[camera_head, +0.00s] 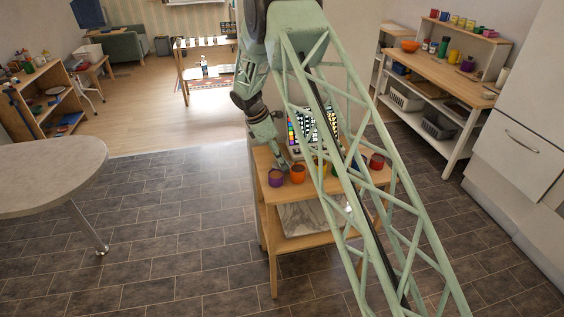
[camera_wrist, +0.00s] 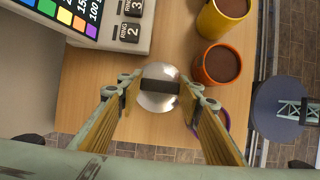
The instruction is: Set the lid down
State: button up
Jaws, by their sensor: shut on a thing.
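The lid (camera_wrist: 158,102) is a small, shiny, round metal piece with a dark bar across it. In the wrist view it sits between the two fingertips of my gripper (camera_wrist: 163,96), which is shut on it. The lid is over the wooden top of a small table (camera_wrist: 87,85); I cannot tell whether it touches the wood. In the head view my gripper (camera_head: 278,160) is low over the same table, left of the machine, and the lid cannot be made out there.
An orange cup (camera_wrist: 219,66) and a yellow mug (camera_wrist: 222,17) with brown contents stand right of the lid. A purple cup (camera_head: 276,178) stands near the table's front left corner. A machine with coloured keys (camera_wrist: 111,22) is at the back. Bare wood lies left of the lid.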

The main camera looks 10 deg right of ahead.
jog(key=shift+w+r, duration=0.1)
jog(key=shift+r, duration=0.15)
jog(key=shift+r+p, duration=0.35)
jog(key=shift+r, duration=3.95)
jog(key=shift+s+d+r+m+g, duration=0.2)
jog(key=shift+s+m, duration=0.2)
jog(key=shift+m, duration=0.2)
jog(key=shift+s+d+r+m+g, duration=0.1)
jog(key=shift+s+d+m+g, duration=0.1)
jog(key=shift+s+m, duration=0.3)
jog(key=s+r+m+g+y+b, duration=0.3)
jog(key=s+r+m, duration=0.6)
jog(key=m, duration=1)
jog(key=s+y, duration=0.2)
jog(key=shift+a+r+g+y+b, duration=0.15)
jog(key=shift+a+g+y+b, duration=0.15)
jog(key=shift+a+y+b, duration=0.1)
jog(key=shift+a, duration=0.1)
